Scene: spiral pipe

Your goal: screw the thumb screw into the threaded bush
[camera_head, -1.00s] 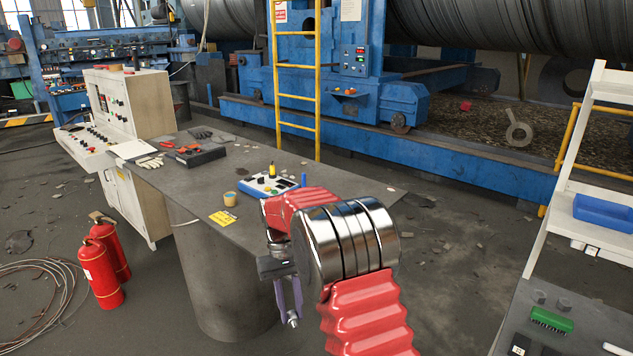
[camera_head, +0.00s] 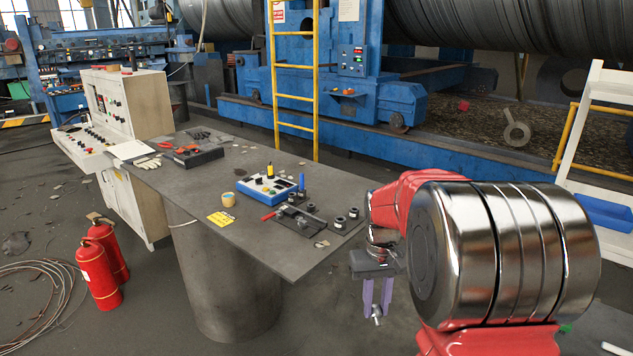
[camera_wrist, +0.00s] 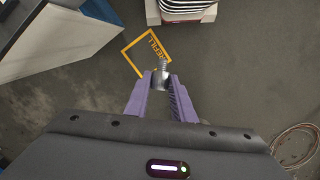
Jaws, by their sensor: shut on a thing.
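My gripper (camera_head: 376,298) has purple fingers and hangs beyond the right end of the grey table, over the floor. Its fingers are shut on a small metal thumb screw (camera_head: 377,317), which points downward. In the wrist view the thumb screw (camera_wrist: 161,76) sits between the tips of my gripper (camera_wrist: 160,83), its threaded end sticking out past them. I cannot tell which is the threaded bush.
The grey table (camera_head: 240,225) also bears a blue instrument box (camera_head: 266,188), a red-handled tool (camera_head: 270,215), a small cup (camera_head: 228,199) and a yellow card (camera_head: 221,218). A white rack (camera_head: 590,130) stands at the right. In the wrist view a yellow floor marking (camera_wrist: 128,46) lies below.

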